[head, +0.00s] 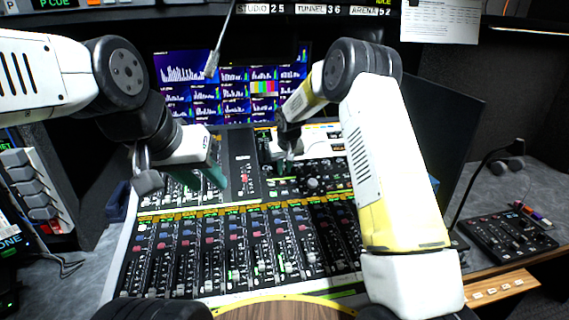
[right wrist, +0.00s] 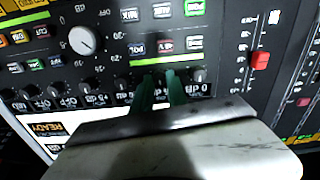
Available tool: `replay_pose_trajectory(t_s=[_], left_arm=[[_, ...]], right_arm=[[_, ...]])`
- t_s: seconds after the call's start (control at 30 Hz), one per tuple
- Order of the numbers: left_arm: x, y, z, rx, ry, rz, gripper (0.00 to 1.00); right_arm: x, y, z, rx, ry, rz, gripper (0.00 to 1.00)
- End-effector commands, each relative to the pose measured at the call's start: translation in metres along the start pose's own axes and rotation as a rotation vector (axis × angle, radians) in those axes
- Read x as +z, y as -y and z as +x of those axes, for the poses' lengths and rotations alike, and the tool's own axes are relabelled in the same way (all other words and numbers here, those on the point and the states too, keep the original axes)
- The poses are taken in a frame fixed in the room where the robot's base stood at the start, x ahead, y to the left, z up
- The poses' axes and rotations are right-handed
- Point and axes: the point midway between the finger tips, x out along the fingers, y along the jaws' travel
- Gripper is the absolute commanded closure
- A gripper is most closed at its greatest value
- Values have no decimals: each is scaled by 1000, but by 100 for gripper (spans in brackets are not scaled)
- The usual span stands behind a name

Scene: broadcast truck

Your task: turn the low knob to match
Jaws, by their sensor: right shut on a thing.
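The mixing console (head: 245,197) fills the middle of the head view. My right gripper (head: 286,157) reaches down to its upper panel. In the right wrist view its two green fingers (right wrist: 163,84) are close together, shut on a small knob in the lowest knob row. The fingers hide most of that knob, so its pointer cannot be read. Dark small knobs sit on both sides, one at the right (right wrist: 198,75). A larger white-capped knob (right wrist: 84,40) is at the upper left. My left gripper (head: 214,174) hangs above the console's left part; its finger gap is unclear.
Lit buttons (right wrist: 164,46) and a red fader cap (right wrist: 260,60) are close to the right gripper. Monitors (head: 230,90) stand behind the console, and a cable with a plug (head: 211,65) hangs before them. A small control box (head: 507,235) lies on the right desk.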

Motion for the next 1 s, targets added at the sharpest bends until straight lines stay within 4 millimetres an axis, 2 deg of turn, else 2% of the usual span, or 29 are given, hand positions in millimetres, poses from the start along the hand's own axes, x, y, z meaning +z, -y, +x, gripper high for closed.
replay_pose_trajectory(t_s=[0.7,1.0], left_arm=[[0,0,0,0,0,0,64],[0,0,0,0,0,0,64]], right_arm=[[0,1,0,5,0,-633,100],[1,2,0,7,0,-830,100]])
